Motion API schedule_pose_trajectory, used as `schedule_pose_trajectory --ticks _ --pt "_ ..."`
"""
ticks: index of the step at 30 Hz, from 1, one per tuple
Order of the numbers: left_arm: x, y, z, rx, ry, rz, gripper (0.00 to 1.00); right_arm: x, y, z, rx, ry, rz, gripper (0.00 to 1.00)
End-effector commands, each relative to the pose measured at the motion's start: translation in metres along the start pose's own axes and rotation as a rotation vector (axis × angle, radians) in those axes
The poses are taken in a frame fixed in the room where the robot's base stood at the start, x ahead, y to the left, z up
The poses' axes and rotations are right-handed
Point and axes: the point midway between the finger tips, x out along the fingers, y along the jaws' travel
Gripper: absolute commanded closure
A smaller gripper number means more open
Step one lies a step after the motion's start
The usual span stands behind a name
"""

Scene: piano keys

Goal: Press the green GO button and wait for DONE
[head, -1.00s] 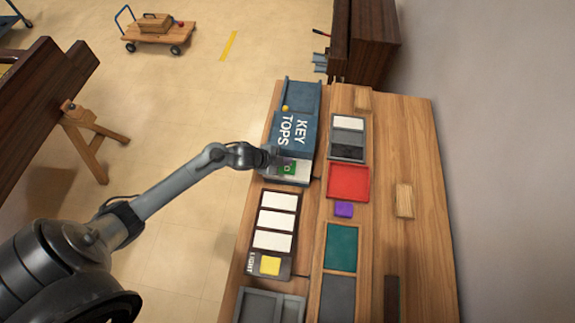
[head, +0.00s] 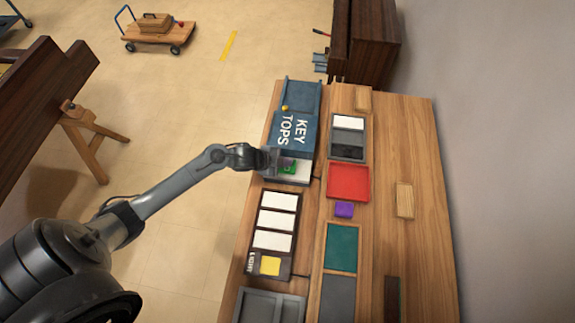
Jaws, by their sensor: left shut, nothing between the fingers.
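The green button (head: 288,166) is on the lower end of the blue KEY TOPS machine (head: 283,132), beside a white plate (head: 299,172). My left gripper (head: 277,162) is shut and empty, with its fingertips at the left side of the button and partly covering it. I cannot tell whether the tips touch or press it. The lettering on the button is too small to read, and I see no DONE sign. My right gripper is not in view.
Below the machine, a dark LIGHT panel (head: 287,218) holds white tiles and a yellow square (head: 270,265). The bench's right side is mostly clear.

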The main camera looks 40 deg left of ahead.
Motion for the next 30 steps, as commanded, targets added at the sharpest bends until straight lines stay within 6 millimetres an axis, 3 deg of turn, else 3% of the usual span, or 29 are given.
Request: schedule_pose_trajectory --ticks 30 --pt "0.0051 0.0037 0.0039 0.000 0.000 0.000 1.00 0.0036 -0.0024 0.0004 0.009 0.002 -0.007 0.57"
